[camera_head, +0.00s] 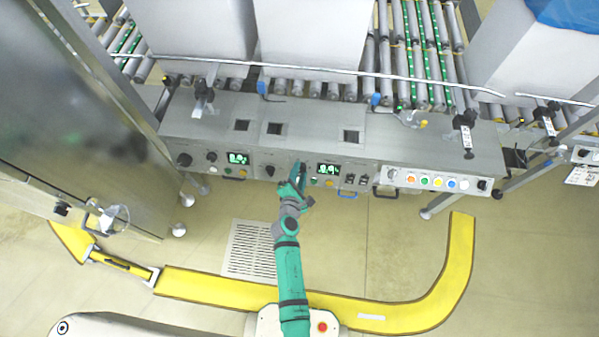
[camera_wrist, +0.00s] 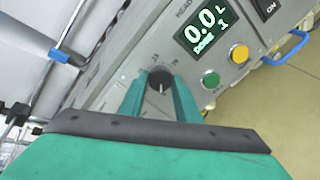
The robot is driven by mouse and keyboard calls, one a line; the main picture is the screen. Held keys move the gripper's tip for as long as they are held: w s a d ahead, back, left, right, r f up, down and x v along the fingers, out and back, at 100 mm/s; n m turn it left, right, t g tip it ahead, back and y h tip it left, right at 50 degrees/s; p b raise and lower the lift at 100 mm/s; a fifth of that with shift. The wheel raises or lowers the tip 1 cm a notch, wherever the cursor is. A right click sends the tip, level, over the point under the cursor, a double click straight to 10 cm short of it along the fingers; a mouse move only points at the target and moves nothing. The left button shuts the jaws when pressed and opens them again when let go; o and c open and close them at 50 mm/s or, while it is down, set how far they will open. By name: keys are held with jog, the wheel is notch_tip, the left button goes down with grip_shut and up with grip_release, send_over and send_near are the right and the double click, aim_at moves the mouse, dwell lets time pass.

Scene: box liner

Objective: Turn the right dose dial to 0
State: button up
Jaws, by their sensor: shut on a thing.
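The right dose dial (camera_wrist: 161,77) is a dark round knob with a pale pointer mark. In the wrist view it sits between the two green fingers of my gripper (camera_wrist: 160,92), which is shut on it. Small printed scale numbers show around the dial. The display (camera_wrist: 206,28) beside it reads 0.0 L in the wrist view. In the head view my gripper (camera_head: 298,174) reaches the front panel just left of the right display (camera_head: 328,169); the dial is mostly hidden there by the gripper.
A green button (camera_wrist: 210,79), a yellow button (camera_wrist: 239,54) and a blue handle (camera_wrist: 287,50) lie close to the dial. Another dial (camera_head: 270,167) and the left display (camera_head: 237,158) are further left. Rollers run behind the grey control panel (camera_head: 420,145).

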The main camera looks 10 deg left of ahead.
jog(key=shift+n, duration=1)
jog(key=shift+f, duration=0.1)
jog(key=o, duration=1.1)
jog(key=shift+c, duration=0.2)
jog(key=shift+s, duration=0.1)
jog(key=v, duration=1)
jog(key=shift+s, duration=0.4)
